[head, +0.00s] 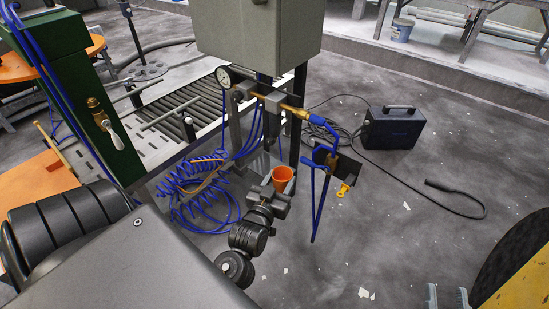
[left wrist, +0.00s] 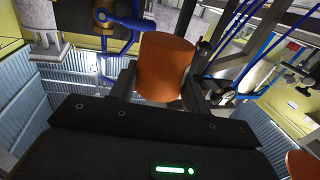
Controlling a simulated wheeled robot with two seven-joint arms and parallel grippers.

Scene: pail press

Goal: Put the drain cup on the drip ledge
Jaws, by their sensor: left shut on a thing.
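The drain cup, an orange tapered cup (head: 283,178), is held upright in my left gripper (head: 273,194), below the brass fitting and grey block. In the left wrist view the orange cup (left wrist: 165,65) sits between the two fingers of my left gripper (left wrist: 158,92), which are shut on it. A small dark plate (head: 350,172) with a yellow clip is to the right of the cup, by the blue hose; I cannot tell whether it is the drip ledge. Two grey ridged fingertips of my right gripper (head: 447,297) show at the bottom edge, apart and empty.
A grey cabinet (head: 258,30) with a gauge (head: 224,76) hangs above the cup. Coiled blue hose (head: 200,185) lies left of my gripper. Blue pipework (head: 318,200) hangs just right of the cup. A black box (head: 393,128) with a cable stands behind on open floor.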

